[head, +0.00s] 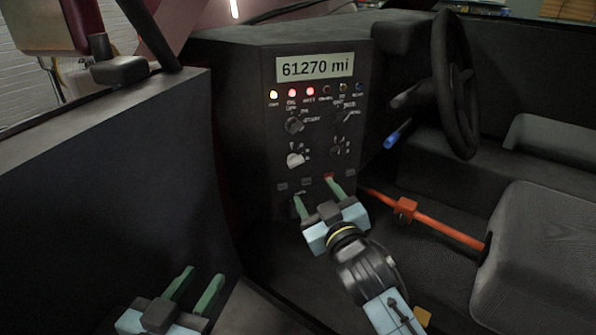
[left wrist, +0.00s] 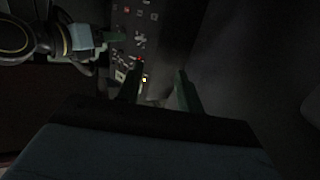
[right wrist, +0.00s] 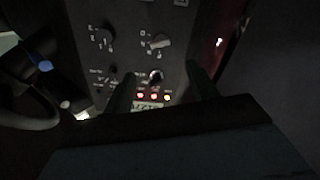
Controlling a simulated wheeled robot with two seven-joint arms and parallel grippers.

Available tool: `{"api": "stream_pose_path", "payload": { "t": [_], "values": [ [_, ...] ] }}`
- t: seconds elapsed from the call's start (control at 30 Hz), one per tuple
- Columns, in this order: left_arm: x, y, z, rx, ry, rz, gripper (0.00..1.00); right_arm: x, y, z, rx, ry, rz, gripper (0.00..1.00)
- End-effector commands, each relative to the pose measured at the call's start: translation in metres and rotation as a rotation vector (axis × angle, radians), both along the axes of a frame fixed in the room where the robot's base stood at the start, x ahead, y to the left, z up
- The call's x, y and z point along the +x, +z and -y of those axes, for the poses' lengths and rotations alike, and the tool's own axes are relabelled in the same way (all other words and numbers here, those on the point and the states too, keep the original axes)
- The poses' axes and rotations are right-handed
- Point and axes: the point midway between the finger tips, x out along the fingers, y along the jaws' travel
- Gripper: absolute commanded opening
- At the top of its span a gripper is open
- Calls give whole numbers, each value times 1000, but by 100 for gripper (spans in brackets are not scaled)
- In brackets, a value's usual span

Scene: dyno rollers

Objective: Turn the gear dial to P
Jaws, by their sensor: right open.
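The dark console (head: 265,160) has two lower dials in the head view. The left one has a pale knob (head: 295,159) and the right one a dark knob (head: 336,153). Both show upside down in the right wrist view, as a pale-tipped knob (right wrist: 160,43) and a dark knob (right wrist: 105,38). Their letters are too small to tell surely which is the gear dial or where it points. My right gripper (head: 317,194) is open and empty, low in front of the console, below the dials. My left gripper (head: 194,288) is open and empty at the lower left, away from the console.
A mileage display (head: 315,67), a row of indicator lights (head: 310,92) and two upper knobs (head: 294,126) are above the dials. A steering wheel (head: 455,85), an orange bar (head: 440,228) and a grey seat (head: 540,260) are at right. A dark panel (head: 120,170) stands at left.

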Motion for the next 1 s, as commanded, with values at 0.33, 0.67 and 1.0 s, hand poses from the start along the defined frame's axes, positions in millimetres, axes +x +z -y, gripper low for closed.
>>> {"api": "stream_pose_path", "payload": {
  "t": [0.33, 0.67, 1.0],
  "values": [
    [-1, 52, 10, -99, -23, 322, 36, 34, -2, -12, 0, 1, -1, 58],
    [-19, 94, 11, -194, -36, 627, 36, 69, -2, -24, 0, 1, -1, 58],
    [-39, 110, 6, -262, -35, 876, 36, 109, -2, -37, -2, 0, -2, 58]
  ]
}}
